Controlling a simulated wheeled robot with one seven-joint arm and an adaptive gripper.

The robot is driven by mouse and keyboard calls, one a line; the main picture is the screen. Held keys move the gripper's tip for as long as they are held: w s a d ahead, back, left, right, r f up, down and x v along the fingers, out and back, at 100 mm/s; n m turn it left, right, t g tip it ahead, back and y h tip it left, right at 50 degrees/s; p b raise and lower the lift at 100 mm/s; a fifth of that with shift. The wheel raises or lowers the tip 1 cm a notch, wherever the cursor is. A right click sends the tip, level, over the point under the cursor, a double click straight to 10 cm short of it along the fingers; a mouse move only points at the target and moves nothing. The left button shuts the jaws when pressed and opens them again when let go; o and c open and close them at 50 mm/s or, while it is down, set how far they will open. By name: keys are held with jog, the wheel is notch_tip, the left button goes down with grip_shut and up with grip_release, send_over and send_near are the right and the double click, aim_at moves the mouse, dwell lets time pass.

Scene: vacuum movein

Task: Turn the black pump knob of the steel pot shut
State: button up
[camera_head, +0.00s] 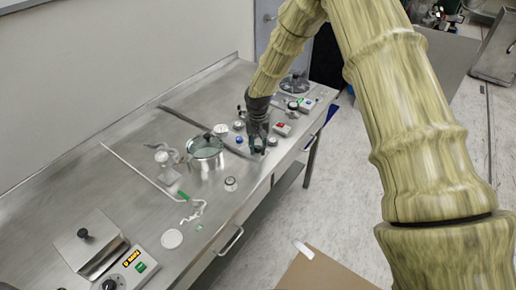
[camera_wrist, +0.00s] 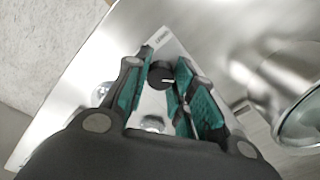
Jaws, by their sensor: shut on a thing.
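My gripper (camera_head: 257,147) reaches down to the steel bench, to the right of the steel pot with a glass lid (camera_head: 205,150). In the wrist view, my gripper (camera_wrist: 165,72) has its teal-padded fingers on either side of a round black knob (camera_wrist: 160,75) with a white mark line. The fingers are shut on the knob. In the head view the fingers hide the knob. A steel pot (camera_wrist: 295,75) shows at the right edge of the wrist view, apart from the fingers. The knob's exact turn angle is hard to read.
A steel bench (camera_head: 130,175) runs along the wall. A small glass jar (camera_head: 230,184), a white disc (camera_head: 172,238) and a green-ended white tube (camera_head: 140,168) lie left of my gripper. A red-buttoned box (camera_head: 282,129) stands close at its right. The bench's front edge is near.

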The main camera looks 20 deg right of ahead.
aim_at(259, 147)
jog(key=n+b, duration=0.1)
jog(key=n, duration=0.3)
jog(key=shift+n, duration=0.3)
jog(key=n, duration=0.4)
jog(key=shift+w+r+n, duration=0.1)
jog(key=shift+r+n, duration=0.05)
jog(key=shift+n, duration=0.15)
jog(key=o, duration=1.1)
jog(key=shift+d, duration=0.1)
jog(key=shift+c, duration=0.2)
jog(key=shift+b, duration=0.3)
notch_tip(259, 147, up, 12)
